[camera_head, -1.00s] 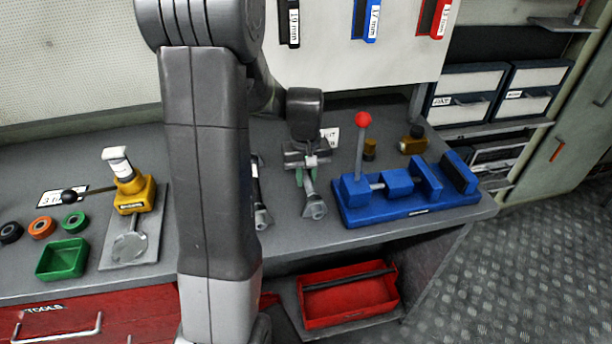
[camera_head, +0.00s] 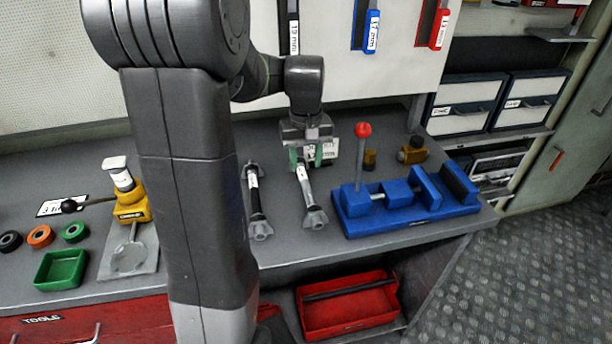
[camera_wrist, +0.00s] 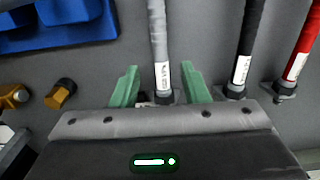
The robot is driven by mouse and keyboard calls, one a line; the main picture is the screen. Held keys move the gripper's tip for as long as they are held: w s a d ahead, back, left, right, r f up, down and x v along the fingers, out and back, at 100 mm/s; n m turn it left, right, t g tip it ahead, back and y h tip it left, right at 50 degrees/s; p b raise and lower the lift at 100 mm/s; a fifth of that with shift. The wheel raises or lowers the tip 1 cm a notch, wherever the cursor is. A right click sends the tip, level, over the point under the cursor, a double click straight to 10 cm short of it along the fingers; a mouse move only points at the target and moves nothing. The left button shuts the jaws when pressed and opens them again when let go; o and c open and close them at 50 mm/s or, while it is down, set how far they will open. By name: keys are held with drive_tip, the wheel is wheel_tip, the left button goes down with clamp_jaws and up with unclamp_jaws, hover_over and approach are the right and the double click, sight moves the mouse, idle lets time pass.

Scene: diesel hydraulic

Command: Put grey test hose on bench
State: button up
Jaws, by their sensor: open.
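The grey test hose (camera_head: 309,193) lies on the bench (camera_head: 285,250), with a white label and a metal end fitting towards the front edge. In the wrist view the grey hose (camera_wrist: 158,40) runs between the two green fingers of my gripper (camera_wrist: 159,88). My gripper (camera_head: 306,158) is open at the far part of the hose in the head view, a finger on each side with gaps. Whether the fingers reach down level with the hose is unclear. The hose's far end is partly hidden by my gripper.
A black hose (camera_head: 254,203) lies left of the grey one; a red hose (camera_wrist: 302,50) shows in the wrist view. A blue vise-like fixture (camera_head: 405,205) with a red-knobbed lever stands right. A red tray (camera_head: 345,305) is below the bench. Yellow fittings (camera_head: 411,152) lie behind.

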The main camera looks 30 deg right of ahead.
sight(306, 184)
drive_tip(key=shift+r, duration=1.5)
drive_tip(key=shift+f, duration=0.1)
wheel_tip(306, 184, down, 12)
drive_tip(key=shift+r, duration=1.75)
drive_tip(key=shift+f, duration=0.1)
